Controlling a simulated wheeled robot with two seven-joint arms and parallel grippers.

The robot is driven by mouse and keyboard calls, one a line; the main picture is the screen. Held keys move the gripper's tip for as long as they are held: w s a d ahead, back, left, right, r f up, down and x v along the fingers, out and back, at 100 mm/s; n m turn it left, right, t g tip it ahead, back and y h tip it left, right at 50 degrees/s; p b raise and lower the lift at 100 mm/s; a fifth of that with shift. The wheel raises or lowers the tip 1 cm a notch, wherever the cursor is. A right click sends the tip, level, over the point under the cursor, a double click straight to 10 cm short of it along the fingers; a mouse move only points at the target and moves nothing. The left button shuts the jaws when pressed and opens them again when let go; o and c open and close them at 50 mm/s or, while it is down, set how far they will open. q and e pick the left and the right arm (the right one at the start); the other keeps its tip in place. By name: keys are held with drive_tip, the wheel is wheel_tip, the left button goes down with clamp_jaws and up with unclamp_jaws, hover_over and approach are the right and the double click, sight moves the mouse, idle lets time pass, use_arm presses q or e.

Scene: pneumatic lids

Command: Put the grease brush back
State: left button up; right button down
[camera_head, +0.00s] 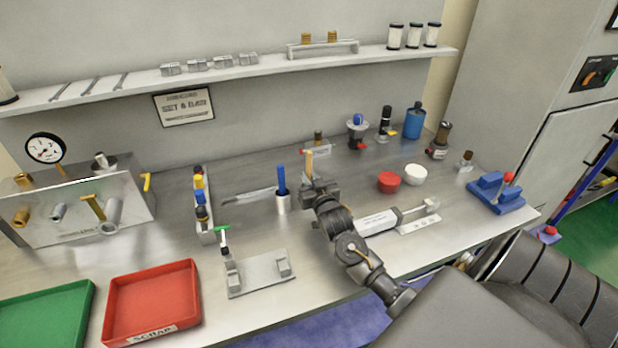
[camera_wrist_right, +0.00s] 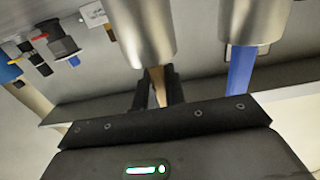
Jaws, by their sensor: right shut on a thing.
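My right gripper (camera_head: 308,182) is over the middle of the bench, shut on the grease brush. The brush's pale wooden handle (camera_head: 309,161) stands upright above the jaws. The right wrist view, which looks upside down, shows the handle (camera_wrist_right: 157,86) between the fingers (camera_wrist_right: 157,94). There the handle meets a wide metal cylinder (camera_wrist_right: 144,30); I cannot tell whether it sits inside it. The cylinder is hidden behind my gripper in the head view. Just left stands a metal cup (camera_head: 283,204) with a blue-handled tool (camera_head: 281,180). My left gripper is not in view.
A white cylinder unit (camera_head: 376,223) lies right of my arm. A grey bracket (camera_head: 258,276) and a red scrap tray (camera_head: 153,300) are at the front left. Red (camera_head: 388,182) and white (camera_head: 415,174) round pots stand to the right. A wall shelf (camera_head: 240,72) runs above.

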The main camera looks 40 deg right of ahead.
drive_tip(key=shift+f, duration=0.55)
drive_tip(key=c, duration=1.5)
unclamp_jaws()
drive_tip(key=shift+s+f, duration=0.1)
drive_tip(key=shift+o, duration=0.2)
drive_tip(key=shift+r, duration=0.65)
drive_tip(key=b+v, duration=0.2)
drive_tip(key=v, duration=1)
drive_tip(key=shift+r, duration=0.2)
